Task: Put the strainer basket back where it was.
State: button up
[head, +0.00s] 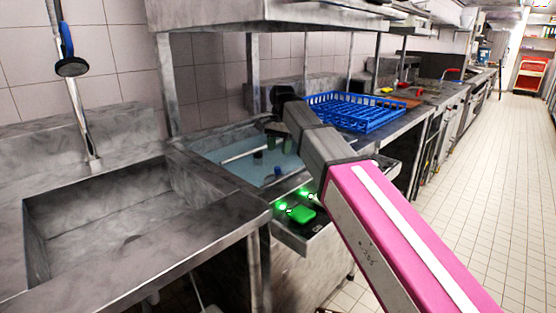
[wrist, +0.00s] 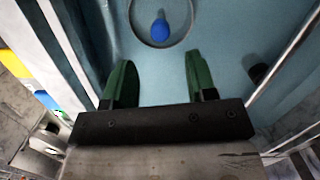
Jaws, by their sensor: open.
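My gripper (head: 281,143) is open over the pale blue basin of the open machine. In the wrist view its two green fingers (wrist: 158,62) are apart with nothing between them. A small blue object (wrist: 160,28) stands inside a thin ring on the basin floor, beyond the fingertips. It also shows in the head view (head: 277,171). A small dark cylinder (wrist: 258,74) stands to the right of the fingers in the wrist view, and is also in the head view (head: 258,158). I cannot tell which of these, if either, is the strainer basket.
The basin (head: 215,154) has steel walls close around my gripper. A white bar (head: 245,150) crosses it. A blue dish rack (head: 355,112) stands on the counter to the right. An empty steel sink (head: 100,235) is at left. Green-lit controls (head: 302,213) are in front.

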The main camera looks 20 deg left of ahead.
notch_tip(320, 180, up, 2)
jog(key=shift+w+r, duration=0.1)
jog(key=shift+w, duration=0.05)
